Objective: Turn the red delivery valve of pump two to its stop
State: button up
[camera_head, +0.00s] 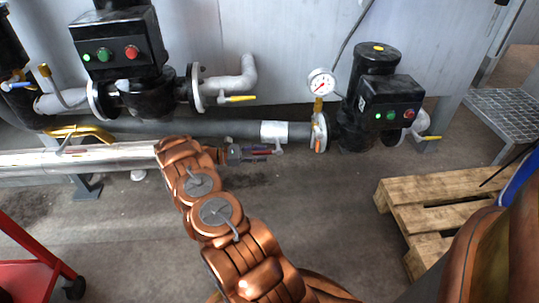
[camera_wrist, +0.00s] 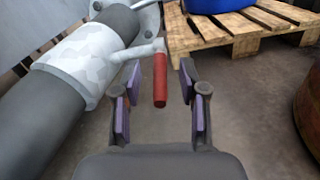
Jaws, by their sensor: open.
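The red valve handle (camera_wrist: 160,82) sticks out from a grey stem on the pipe in the wrist view. Its free end lies between the fingers of my gripper (camera_wrist: 161,92), with a gap on both sides. My gripper (camera_head: 252,152) is open, with purple pads, and holds nothing. In the head view it is beside the grey pipe (camera_head: 215,129), left of the right-hand pump (camera_head: 375,115). There the handle is mostly hidden among the fingers. I cannot read which pump is pump two.
A wooden pallet (camera_head: 440,205) stands at the right; it also shows in the wrist view (camera_wrist: 240,38). A left pump (camera_head: 125,60) and a yellow-handled valve (camera_head: 240,98) are at the back. A red cart (camera_head: 35,250) is at lower left. Floor between is clear.

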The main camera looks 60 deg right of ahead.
aim_at(270, 153)
jog(key=shift+b+x, duration=0.45)
jog(key=shift+x, duration=1.35)
grip_shut()
